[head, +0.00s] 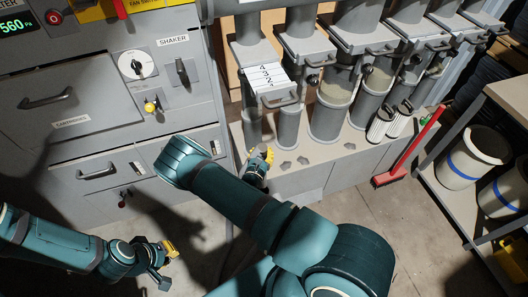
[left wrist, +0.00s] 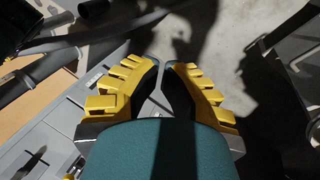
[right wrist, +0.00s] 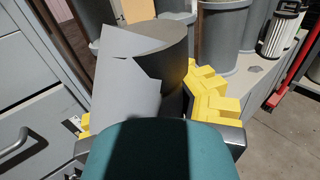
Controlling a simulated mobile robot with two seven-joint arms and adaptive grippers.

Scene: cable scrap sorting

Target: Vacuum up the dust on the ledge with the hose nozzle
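My right gripper (head: 260,158) is at the front of the pale ledge (head: 322,153), near its left end. In the right wrist view its yellow fingers (right wrist: 165,100) are around a grey cylinder, which looks like the hose nozzle (right wrist: 172,48); it hides most of the left finger. The hose itself is not clearly visible. Small grey dust patches (head: 285,168) lie on the ledge right of this gripper, with another further right (head: 349,147). My left gripper (head: 168,250) is low at the left, empty, its fingertips (left wrist: 163,63) nearly together.
Several grey canisters (head: 331,115) stand along the ledge's back under funnels. A red brush (head: 391,178) leans against the ledge front. A grey drawer cabinet (head: 100,165) is left; a rack with white buckets (head: 472,160) is right.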

